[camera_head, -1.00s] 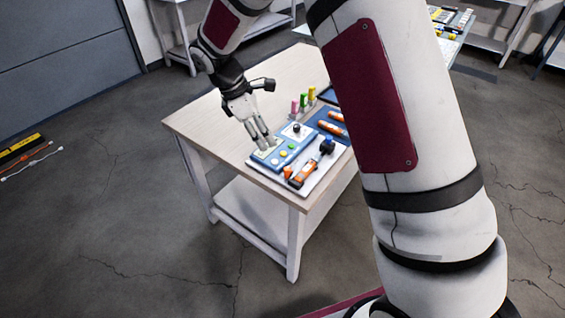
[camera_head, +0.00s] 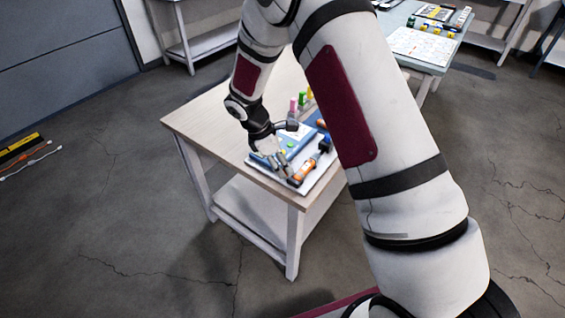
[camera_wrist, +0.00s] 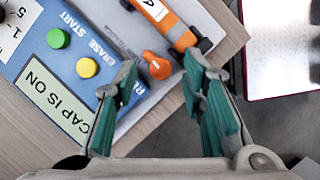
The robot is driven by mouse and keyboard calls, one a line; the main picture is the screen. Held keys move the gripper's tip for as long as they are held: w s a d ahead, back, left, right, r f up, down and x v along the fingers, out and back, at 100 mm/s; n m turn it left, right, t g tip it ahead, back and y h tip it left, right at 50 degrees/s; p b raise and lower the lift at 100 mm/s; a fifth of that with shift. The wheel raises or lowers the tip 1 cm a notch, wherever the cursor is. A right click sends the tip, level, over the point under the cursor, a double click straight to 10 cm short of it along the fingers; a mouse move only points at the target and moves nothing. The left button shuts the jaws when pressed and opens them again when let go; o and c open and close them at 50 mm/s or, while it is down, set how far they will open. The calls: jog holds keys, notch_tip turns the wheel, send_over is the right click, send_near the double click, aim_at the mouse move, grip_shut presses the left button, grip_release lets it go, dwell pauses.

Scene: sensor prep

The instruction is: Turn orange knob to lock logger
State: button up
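The orange knob (camera_wrist: 158,68) shows in the wrist view, at the edge of the blue panel by partly hidden lettering. It has a round body and a small pointed tip toward the upper left. My gripper (camera_wrist: 163,78) is open, with its green-padded fingers on either side of the knob in the picture. I cannot tell whether either finger touches it.
The blue panel (camera_wrist: 85,35) carries a green button (camera_wrist: 58,38), a yellow button (camera_wrist: 87,67) and a "CAP IS ON" label (camera_wrist: 50,92). The wooden table (camera_head: 205,120) is bare at left. Pink, green and yellow items (camera_head: 301,98) stand behind. A second table (camera_head: 432,62) is farther back.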

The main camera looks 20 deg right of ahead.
grip_shut()
jog(key=shift+m, duration=0.3)
jog(key=m+b, duration=0.1)
jog(key=m+g+b, duration=0.1)
jog(key=shift+w+d+f+m, duration=0.1)
jog(key=shift+w+m, duration=0.15)
jog(key=shift+m, duration=0.15)
jog(key=m+g+y+b, duration=0.1)
jog(key=m, duration=0.1)
jog(key=m+g+b, duration=0.1)
jog(key=m, duration=0.2)
jog(key=shift+w+d+y, duration=0.1)
jog(key=shift+d+y, duration=0.05)
jog(key=shift+y, duration=0.25)
jog(key=m, duration=0.2)
jog(key=m+y+b, duration=0.1)
jog(key=m, duration=0.2)
jog(key=shift+w+d+g+y, duration=0.1)
jog(key=shift+d+g+y, duration=0.05)
jog(key=shift+g+y, duration=0.15)
jog(key=shift+d+m+y+b, duration=0.15)
jog(key=shift+m+y, duration=0.3)
jog(key=shift+m, duration=0.65)
jog(key=shift+m+y+b, duration=0.15)
jog(key=shift+m+y, duration=0.3)
jog(key=shift+m, duration=0.65)
